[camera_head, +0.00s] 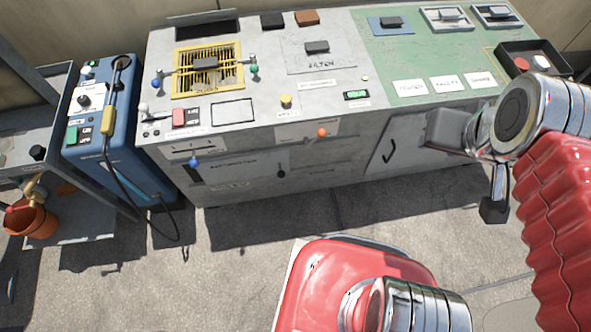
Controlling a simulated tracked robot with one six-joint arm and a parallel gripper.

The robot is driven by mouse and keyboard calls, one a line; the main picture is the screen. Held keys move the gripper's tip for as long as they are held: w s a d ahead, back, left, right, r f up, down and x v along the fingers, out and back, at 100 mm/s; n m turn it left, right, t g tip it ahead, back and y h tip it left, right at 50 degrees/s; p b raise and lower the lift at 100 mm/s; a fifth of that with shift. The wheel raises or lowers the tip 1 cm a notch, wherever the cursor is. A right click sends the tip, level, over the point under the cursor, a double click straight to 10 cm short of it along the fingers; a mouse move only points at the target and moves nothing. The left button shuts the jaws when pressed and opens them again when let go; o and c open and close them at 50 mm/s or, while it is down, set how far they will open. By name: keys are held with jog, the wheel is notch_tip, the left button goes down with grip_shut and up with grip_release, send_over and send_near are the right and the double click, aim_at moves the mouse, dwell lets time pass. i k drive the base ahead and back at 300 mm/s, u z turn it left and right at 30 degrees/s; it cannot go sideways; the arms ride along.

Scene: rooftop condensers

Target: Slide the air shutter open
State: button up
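I cannot read a label that clearly names the air shutter. On the left of the cabinet front is a pale slotted plate (195,148) with a blue knob (194,162) at its lower edge. Further right on the front is another pale plate with an orange knob (322,132). On the top, a yellow-framed grille (208,70) has a bar across it with a dark block in the middle. How far any shutter stands open cannot be told. My gripper (470,170) is at the right, in front of the cabinet, with its two dark fingertips apart and nothing between them.
The grey cabinet (240,165) has a green worktop (430,60) at right with several labels and small trays. A blue unit (100,140) with a hanging black cable stands left. An orange bucket (32,217) is at far left. The floor in front is mostly clear.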

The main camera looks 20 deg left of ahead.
aim_at(271, 163)
jog(key=z, duration=0.5)
jog(key=k, duration=1.15)
jog(key=u, duration=1.85)
jog(key=i, duration=0.7)
jog(key=z, duration=0.05)
